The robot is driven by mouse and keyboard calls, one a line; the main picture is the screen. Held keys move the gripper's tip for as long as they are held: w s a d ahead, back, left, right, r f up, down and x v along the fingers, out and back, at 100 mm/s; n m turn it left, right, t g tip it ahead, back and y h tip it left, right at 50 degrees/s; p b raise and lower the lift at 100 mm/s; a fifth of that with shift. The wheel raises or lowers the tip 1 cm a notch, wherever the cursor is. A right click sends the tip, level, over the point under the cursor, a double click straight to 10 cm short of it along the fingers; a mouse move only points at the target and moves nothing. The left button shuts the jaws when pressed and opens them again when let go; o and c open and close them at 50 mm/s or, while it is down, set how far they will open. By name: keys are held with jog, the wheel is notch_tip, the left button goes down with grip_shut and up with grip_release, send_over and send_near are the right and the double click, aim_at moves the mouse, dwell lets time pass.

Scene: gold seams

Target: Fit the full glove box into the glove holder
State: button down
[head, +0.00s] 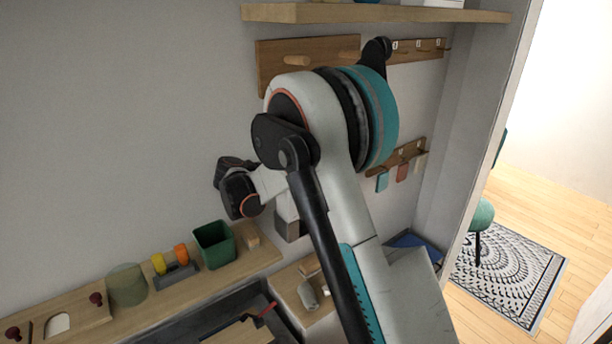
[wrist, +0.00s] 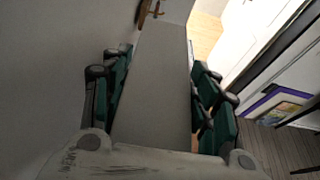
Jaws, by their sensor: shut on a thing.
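In the wrist view my gripper (wrist: 160,68) is shut on a long, plain grey-white box, which I take for the glove box (wrist: 155,95). Its green-padded fingers press on both sides, and the box stretches away from the palm. In the head view my arm hides most of my gripper. A small box-like piece (head: 290,222), pale above and grey-brown below, shows beside my arm near the wall; I cannot tell whether it is the glove box or the glove holder. I cannot make out the glove holder clearly in either view.
A wooden ledge (head: 215,277) holds a green bin (head: 214,244), a green cylinder (head: 127,285) and yellow and orange pieces. Wooden peg rails (head: 305,62) and a shelf (head: 375,13) are above. Open floor with a patterned rug (head: 510,275) lies right, past the wall's edge.

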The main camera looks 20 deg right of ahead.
jog(key=shift+f, duration=0.2)
jog(key=shift+f+b, duration=1.05)
jog(key=shift+f, duration=0.45)
jog(key=shift+f+b, duration=1.2)
jog(key=shift+f, duration=0.05)
jog(key=shift+f+b, duration=0.15)
jog(key=shift+b, duration=0.2)
jog(key=c, duration=0.5)
grip_release()
jog(key=shift+a, duration=0.1)
